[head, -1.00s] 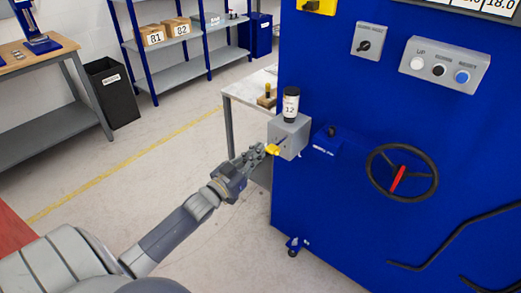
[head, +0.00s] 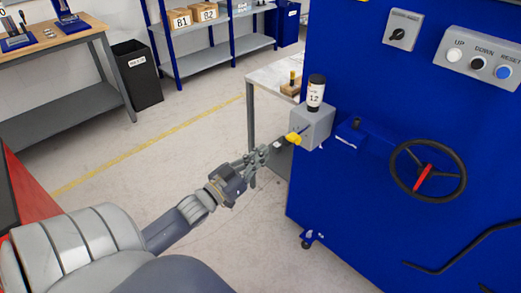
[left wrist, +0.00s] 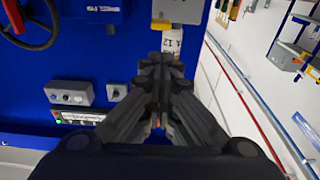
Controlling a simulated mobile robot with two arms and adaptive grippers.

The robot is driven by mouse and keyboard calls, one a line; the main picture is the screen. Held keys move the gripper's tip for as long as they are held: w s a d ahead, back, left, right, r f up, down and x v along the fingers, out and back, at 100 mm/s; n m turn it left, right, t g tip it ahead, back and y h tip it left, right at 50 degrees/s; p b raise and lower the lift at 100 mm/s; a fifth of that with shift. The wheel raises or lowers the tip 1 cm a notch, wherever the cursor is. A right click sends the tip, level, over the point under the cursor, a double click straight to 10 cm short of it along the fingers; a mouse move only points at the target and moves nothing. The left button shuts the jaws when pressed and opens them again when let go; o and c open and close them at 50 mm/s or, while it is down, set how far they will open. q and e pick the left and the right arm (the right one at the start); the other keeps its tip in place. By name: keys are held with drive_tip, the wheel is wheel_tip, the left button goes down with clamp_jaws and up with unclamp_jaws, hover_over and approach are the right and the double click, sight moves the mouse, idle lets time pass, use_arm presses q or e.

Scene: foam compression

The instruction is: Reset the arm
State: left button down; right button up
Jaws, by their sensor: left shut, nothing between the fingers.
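My left gripper (head: 257,158) reaches in from the left in the head view. It is shut and empty, just left of a grey box (head: 314,128) on the side of the blue machine (head: 365,200). A yellow knob or lever (head: 293,138) sticks out of the box toward the fingers, with a small gap between them. A black-capped container labelled 12 (head: 315,93) stands upright on the box. In the left wrist view my shut fingers (left wrist: 160,65) point toward the labelled container (left wrist: 172,42) and the grey box (left wrist: 178,10). My right gripper is not in view.
The machine carries a black handwheel (head: 428,170) with a red handle and a button panel (head: 483,60). A light table (head: 270,78) stands behind the box. A dark bin (head: 137,75), workbench (head: 60,50) and shelves (head: 195,72) are at the back left. Open floor lies between.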

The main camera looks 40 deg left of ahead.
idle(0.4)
use_arm(q)
drive_tip(key=s+f+n+g+y, duration=0.1)
drive_tip(key=s+f+g, duration=0.2)
drive_tip(key=f, duration=0.8)
drive_tip(key=s+f+g+y, duration=0.1)
drive_tip(key=s+f+g, duration=0.25)
drive_tip(key=f, duration=0.85)
drive_tip(key=s+f+n+g+y, duration=0.15)
drive_tip(key=s+f, duration=0.25)
drive_tip(key=f, duration=0.7)
drive_tip(key=s+d+f+m+g, duration=0.1)
drive_tip(key=s+d+f+g, duration=0.2)
drive_tip(key=s, duration=0.7)
drive_tip(key=s+d+f+m+g+h, duration=0.1)
drive_tip(key=s+d+f+g, duration=0.3)
drive_tip(key=s+d+f, duration=0.3)
drive_tip(key=s+d+f+m+g+h, duration=0.1)
drive_tip(key=s+d+f, duration=0.4)
drive_tip(key=s+f, duration=0.7)
drive_tip(key=shift+s+f+m+g, duration=0.5)
drive_tip(key=shift+s+g, duration=0.3)
drive_tip(key=shift+g, duration=0.4)
